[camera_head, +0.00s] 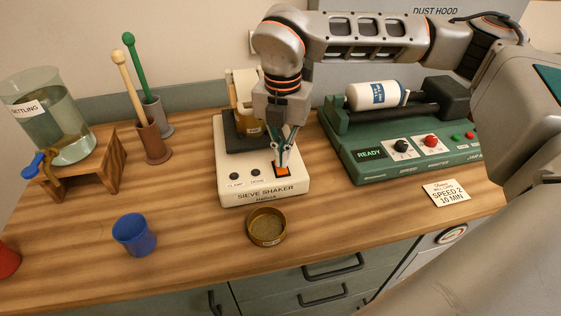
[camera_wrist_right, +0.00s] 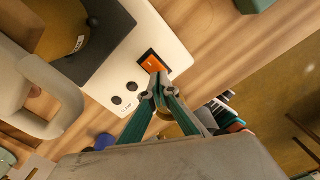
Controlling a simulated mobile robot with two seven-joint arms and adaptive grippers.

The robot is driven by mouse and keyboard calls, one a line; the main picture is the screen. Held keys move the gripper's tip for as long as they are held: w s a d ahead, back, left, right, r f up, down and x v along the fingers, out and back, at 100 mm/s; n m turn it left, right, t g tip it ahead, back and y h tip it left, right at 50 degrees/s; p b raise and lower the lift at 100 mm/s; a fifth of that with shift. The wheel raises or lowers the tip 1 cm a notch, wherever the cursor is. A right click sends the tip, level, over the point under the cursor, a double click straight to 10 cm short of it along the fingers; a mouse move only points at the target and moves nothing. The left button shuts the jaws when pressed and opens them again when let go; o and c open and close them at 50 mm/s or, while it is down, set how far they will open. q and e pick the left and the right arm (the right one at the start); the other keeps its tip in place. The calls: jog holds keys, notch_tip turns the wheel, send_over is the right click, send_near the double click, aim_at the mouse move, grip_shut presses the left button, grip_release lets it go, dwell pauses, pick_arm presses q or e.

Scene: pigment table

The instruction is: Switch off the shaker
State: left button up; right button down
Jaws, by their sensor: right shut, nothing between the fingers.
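The sieve shaker (camera_head: 232,187) is a white box on the wooden table with a dark platform, two black knobs and an orange rocker switch (camera_head: 282,171) at its front right. The switch also shows in the right wrist view (camera_wrist_right: 152,61). A brass sieve stands on the dark platform under a pale clamp frame. My right gripper (camera_head: 281,160) points down at the switch, fingers shut and empty. In the right wrist view its fingertips (camera_wrist_right: 159,84) are close beside the switch; I cannot tell whether they touch it. My left gripper is out of view.
A green jar mill (camera_head: 400,164) with a white jar stands to the right. A brass pan of powder (camera_head: 266,228) sits in front of the shaker, a blue cup (camera_head: 133,234) front left. A settling jar (camera_head: 60,130) on a wooden stand and pestles are at left.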

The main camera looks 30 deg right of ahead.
aim_at(282, 170)
jog(key=shift+r+p, duration=1.15)
jog(key=shift+r, duration=1.3)
jog(key=shift+f, duration=0.1)
